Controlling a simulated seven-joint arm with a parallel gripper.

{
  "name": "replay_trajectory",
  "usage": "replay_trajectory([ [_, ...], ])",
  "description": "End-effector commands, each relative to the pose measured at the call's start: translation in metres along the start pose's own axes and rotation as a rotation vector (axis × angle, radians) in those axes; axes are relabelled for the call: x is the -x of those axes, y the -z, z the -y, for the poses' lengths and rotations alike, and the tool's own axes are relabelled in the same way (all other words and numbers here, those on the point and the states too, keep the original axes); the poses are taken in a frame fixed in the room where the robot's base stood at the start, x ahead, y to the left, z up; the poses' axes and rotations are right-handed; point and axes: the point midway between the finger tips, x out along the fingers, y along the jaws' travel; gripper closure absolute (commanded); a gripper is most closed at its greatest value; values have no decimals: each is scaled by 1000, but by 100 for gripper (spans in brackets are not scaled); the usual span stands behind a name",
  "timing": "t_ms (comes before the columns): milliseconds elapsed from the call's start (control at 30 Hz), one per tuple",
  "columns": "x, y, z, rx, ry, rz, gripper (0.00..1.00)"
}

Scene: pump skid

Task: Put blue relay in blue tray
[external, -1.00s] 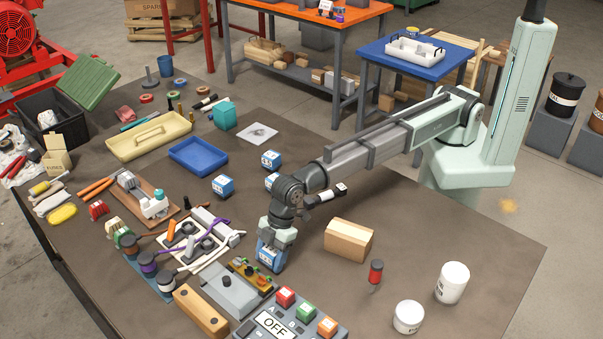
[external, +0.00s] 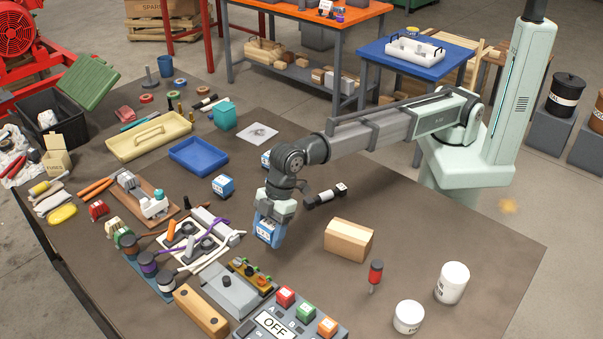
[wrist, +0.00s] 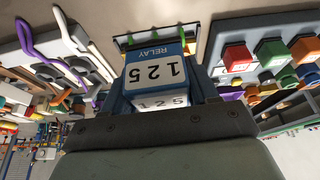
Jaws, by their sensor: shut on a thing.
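My gripper (external: 270,230) is shut on a blue and white relay (external: 266,231) and holds it above the brown table, over the back of the grey control parts. In the wrist view the relay (wrist: 153,72) shows "RELAY" and "125" on its face, between the fingers. The blue tray (external: 199,156) lies behind and to the left of my gripper, and it looks empty. Another blue relay (external: 223,186) stands in front of the tray. One more blue relay (external: 266,159) is partly hidden behind my arm.
A yellow tray (external: 150,136) lies left of the blue tray. A white fixture with purple hoses (external: 205,243) stands left of my gripper. A wooden block (external: 348,239) and a red-handled tool (external: 375,272) are at right. The table between gripper and tray is partly clear.

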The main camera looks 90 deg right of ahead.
Motion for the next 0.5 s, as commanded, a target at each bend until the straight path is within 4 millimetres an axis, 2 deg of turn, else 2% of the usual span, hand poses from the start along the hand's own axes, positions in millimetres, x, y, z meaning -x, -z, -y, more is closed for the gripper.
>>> replay_trajectory([
  [167,3,0,-6,-6,-3,0,77],
  [267,4,-2,-22,-25,-10,0,77],
  [367,6,-8,-50,-55,-23,0,77],
  [500,10,-20,-102,-113,-47,0,77],
])
